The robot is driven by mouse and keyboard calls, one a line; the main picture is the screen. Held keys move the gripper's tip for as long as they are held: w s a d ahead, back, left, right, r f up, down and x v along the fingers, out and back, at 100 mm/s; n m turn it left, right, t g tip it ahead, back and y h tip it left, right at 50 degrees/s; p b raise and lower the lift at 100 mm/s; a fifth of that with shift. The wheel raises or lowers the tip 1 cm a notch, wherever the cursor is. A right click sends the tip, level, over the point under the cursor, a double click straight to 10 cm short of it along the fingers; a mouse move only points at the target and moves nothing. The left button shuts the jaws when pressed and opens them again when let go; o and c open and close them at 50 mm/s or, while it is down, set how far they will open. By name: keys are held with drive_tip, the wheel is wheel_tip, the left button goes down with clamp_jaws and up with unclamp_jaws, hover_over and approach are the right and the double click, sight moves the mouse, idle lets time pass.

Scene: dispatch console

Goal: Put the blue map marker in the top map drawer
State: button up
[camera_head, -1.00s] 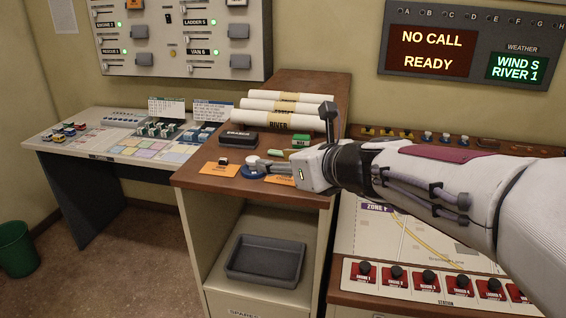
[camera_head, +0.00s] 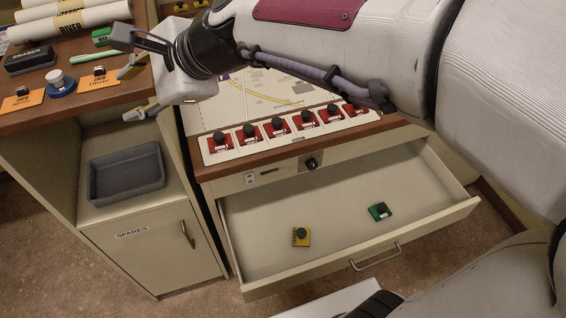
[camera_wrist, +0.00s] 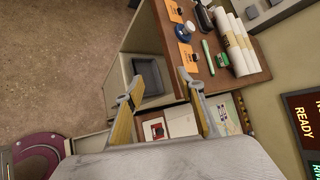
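The open top map drawer (camera_head: 345,262) holds a yellow marker (camera_head: 301,237) and a green marker (camera_head: 379,211), both with dark knobs. No blue marker shows in it. A round blue piece with a pale knob (camera_head: 60,82) stands on the wooden counter, between two orange cards; I cannot tell whether it is the blue map marker. It also shows in the wrist view (camera_wrist: 182,31). My gripper (camera_head: 122,76) is spread open above the counter's right edge, right of the blue piece. The wrist view shows nothing between its fingertips (camera_wrist: 152,85).
The counter carries a black eraser (camera_head: 30,60), rolled maps (camera_head: 70,18) and orange cards (camera_head: 98,78). A grey tray (camera_head: 125,172) sits on the shelf below.

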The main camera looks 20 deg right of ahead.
drive_tip(key=s+d+f+n+h, duration=0.2)
drive_tip(key=s+d+f+n, duration=0.1)
drive_tip(key=s+d+n, duration=0.2)
drive_tip(key=s+d+f+n+g+h, duration=0.1)
drive_tip(key=s+d+f+n+h, duration=0.2)
drive_tip(key=s+d, duration=0.5)
drive_tip(key=s+d+f+n+h, duration=0.3)
drive_tip(key=s+d+f+n, duration=0.2)
drive_tip(key=d, duration=0.5)
drive_tip(key=s+n, duration=0.2)
drive_tip(key=shift+s+d+f+n+g, duration=0.25)
drive_tip(key=shift+s+d+n+g, duration=0.05)
drive_tip(key=shift+s+n+g, duration=0.1)
drive_tip(key=shift+o, duration=0.5)
drive_tip(key=shift+w+a, duration=0.1)
drive_tip(key=shift+w, duration=0.05)
